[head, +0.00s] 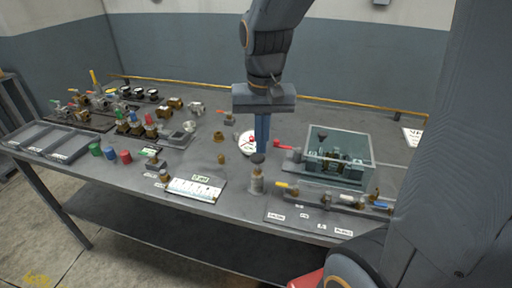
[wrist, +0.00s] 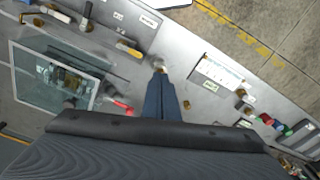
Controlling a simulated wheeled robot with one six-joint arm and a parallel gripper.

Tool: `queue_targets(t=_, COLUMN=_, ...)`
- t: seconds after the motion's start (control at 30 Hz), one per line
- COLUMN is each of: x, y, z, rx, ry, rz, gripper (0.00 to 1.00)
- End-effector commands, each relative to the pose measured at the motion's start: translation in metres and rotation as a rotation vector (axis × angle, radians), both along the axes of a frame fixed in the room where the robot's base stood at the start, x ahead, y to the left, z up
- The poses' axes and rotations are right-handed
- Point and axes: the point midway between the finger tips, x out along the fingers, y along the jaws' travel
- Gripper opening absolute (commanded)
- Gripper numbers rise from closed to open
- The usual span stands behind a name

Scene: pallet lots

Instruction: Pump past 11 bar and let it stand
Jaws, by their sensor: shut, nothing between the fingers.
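My gripper (head: 262,148) points down over the middle of the bench with its blue fingers together and empty. In the wrist view the fingers (wrist: 160,92) also show closed. Just below the fingertips stands a small grey cylinder with a dark round top (head: 257,174); I cannot tell whether they touch. A white round dial (head: 246,143) is partly hidden behind the fingers, and its reading is not legible. To the right is a clear-walled tank (head: 340,168) with dark and brass fittings inside. A red-ended lever (head: 283,145) sticks out at its left.
A valve row with yellow and blue handles (head: 330,194) runs in front of the tank, above small labels. A white scale plate (head: 196,189) lies at the front edge. Several valves, coloured cylinders and trays (head: 45,142) crowd the left. A yellow rail (head: 190,88) lines the back.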

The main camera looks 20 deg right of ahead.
Motion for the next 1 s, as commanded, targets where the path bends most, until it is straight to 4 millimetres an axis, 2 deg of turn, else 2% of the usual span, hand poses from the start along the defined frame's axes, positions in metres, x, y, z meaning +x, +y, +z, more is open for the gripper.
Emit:
queue_targets(t=0.03, x=0.016, y=0.0, z=0.02, rx=0.003, ry=0.005, rz=-0.067, gripper=0.0)
queue_targets(t=0.2, x=0.037, y=0.001, z=0.078, rx=0.005, ry=0.048, rz=-0.267, gripper=0.0)
queue_targets(t=0.33, x=0.04, y=0.001, z=0.098, rx=0.002, ry=0.066, rz=-0.34, gripper=0.0)
queue_targets(t=0.73, x=0.039, y=0.001, z=0.098, rx=0.001, ry=0.071, rz=-0.349, gripper=0.0)
queue_targets(t=0.87, x=0.038, y=0.0, z=0.086, rx=0.0, ry=0.075, rz=-0.349, gripper=0.0)
queue_targets(t=1.0, x=0.037, y=0.0, z=0.062, rx=0.0, ry=0.077, rz=-0.349, gripper=0.0)
